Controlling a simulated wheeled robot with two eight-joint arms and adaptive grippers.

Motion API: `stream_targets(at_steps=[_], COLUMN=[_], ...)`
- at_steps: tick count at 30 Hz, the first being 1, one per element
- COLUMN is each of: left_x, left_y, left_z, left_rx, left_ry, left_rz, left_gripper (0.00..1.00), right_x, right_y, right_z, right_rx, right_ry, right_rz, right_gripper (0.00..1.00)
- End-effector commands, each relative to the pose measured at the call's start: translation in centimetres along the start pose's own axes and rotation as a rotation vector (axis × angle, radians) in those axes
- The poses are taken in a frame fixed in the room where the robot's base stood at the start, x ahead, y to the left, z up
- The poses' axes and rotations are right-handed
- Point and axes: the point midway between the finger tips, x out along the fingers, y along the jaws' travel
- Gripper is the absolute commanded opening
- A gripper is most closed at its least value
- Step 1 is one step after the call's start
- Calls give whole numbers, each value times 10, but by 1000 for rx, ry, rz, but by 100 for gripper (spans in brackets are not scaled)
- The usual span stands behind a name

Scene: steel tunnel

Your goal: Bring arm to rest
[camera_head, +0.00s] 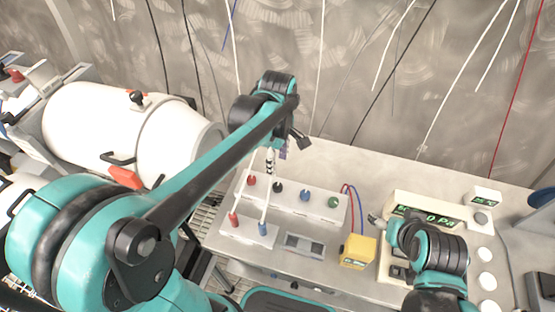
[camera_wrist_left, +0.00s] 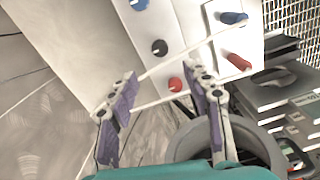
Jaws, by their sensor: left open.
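My left arm reaches from the lower left across the head view. Its gripper (camera_head: 277,152) hangs above the back edge of the bench, near the left end of a white knob panel (camera_head: 305,206). In the left wrist view the two purple-padded fingers (camera_wrist_left: 163,88) stand apart with nothing clasped between them. Thin white lines cross there from the red plug (camera_wrist_left: 235,62) and blue plug (camera_wrist_left: 232,18). My right arm is at the lower right, with its gripper (camera_head: 377,221) low beside a pressure display (camera_head: 428,217); its fingers are too small to read.
The grey bench (camera_head: 350,170) has a bare strip behind the panel. A yellow meter (camera_head: 357,251) stands near its front. A large white cylinder (camera_head: 120,125) lies at the left. Several cables hang along the steel wall (camera_head: 350,60).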

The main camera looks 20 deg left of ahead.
Motion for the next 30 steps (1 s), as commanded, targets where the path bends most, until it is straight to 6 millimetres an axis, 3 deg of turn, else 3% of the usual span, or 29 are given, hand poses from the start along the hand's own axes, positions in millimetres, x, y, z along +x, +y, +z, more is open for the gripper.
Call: stream_targets(at_steps=[15, 19, 23, 30], left_x=[-1, -5, -13, -18], left_y=[0, -8, -30, -81], left_z=[0, -2, -5, -13], left_rx=[2, 67, 276, 828], left_ry=[0, 5, 35, 226], left_rz=[1, 31, 124, 331], left_gripper=[50, 50, 50, 50], right_x=[0, 0, 0, 0], right_y=[0, 0, 0, 0], right_z=[0, 0, 0, 0], right_rx=[0, 0, 0, 0], right_ry=[0, 0, 0, 0], right_rz=[0, 0, 0, 0], right_gripper=[72, 72, 72, 72])
